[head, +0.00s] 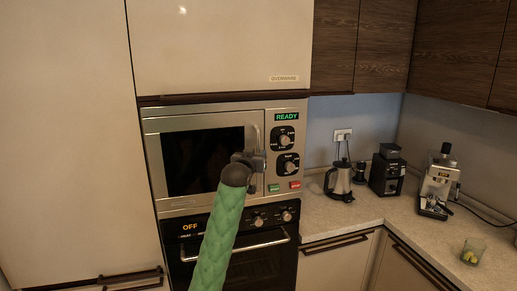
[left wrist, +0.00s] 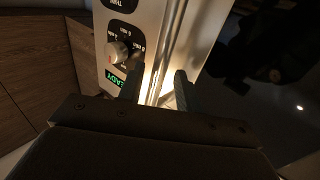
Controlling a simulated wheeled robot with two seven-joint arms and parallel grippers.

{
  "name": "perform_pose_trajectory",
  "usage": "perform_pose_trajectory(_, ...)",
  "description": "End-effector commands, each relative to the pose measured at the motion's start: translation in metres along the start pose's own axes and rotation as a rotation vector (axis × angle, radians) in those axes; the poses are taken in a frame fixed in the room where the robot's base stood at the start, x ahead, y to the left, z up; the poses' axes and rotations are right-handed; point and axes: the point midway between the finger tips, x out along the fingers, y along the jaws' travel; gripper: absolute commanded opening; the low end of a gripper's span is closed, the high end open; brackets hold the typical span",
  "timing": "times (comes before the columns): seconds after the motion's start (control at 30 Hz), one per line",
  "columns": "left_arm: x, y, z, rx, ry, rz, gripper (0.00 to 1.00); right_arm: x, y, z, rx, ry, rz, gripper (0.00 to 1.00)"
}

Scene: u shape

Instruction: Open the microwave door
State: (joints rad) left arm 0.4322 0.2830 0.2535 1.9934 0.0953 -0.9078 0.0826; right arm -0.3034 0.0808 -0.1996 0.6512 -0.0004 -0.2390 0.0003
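The microwave (head: 222,152) is built into the cabinet wall, with a silver frame, a dark window and a lit READY display. Its door (head: 205,162) is closed. A vertical handle (head: 257,132) runs along the door's right edge. My left gripper (head: 258,162) is at the handle's middle, in front of the door, and partly hides it. In the left wrist view the two fingers (left wrist: 160,85) stand apart, with the bright handle bar (left wrist: 171,50) between them. Whether they touch it is unclear. My right gripper is not in view.
An oven (head: 245,262) with a bar handle sits below the microwave. The counter (head: 350,214) on the right holds a kettle (head: 341,181), a black grinder (head: 387,174), a coffee machine (head: 438,187) and a glass (head: 473,251). A tall pale cabinet (head: 70,140) stands left.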

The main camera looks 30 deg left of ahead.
Motion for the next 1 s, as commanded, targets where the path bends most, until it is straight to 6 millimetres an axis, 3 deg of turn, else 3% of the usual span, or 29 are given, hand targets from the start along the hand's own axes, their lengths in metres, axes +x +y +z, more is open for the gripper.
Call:
perform_pose_trajectory(0.2,0.022,0.000,-0.002,-0.001,0.000,0.000,0.35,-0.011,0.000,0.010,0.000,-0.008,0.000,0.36)
perform_pose_trajectory(0.57,0.027,0.000,0.001,0.000,0.000,0.000,0.35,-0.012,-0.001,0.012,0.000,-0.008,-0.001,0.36)
perform_pose_trajectory(0.6,0.027,0.000,0.001,0.000,0.000,0.000,0.33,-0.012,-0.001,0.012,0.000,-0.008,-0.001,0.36)
perform_pose_trajectory(0.77,0.026,0.000,0.001,0.000,0.000,0.000,0.01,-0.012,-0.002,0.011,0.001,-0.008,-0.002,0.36)
perform_pose_trajectory(1.0,0.026,0.000,0.001,0.000,0.000,0.001,0.00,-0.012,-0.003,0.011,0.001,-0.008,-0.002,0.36)
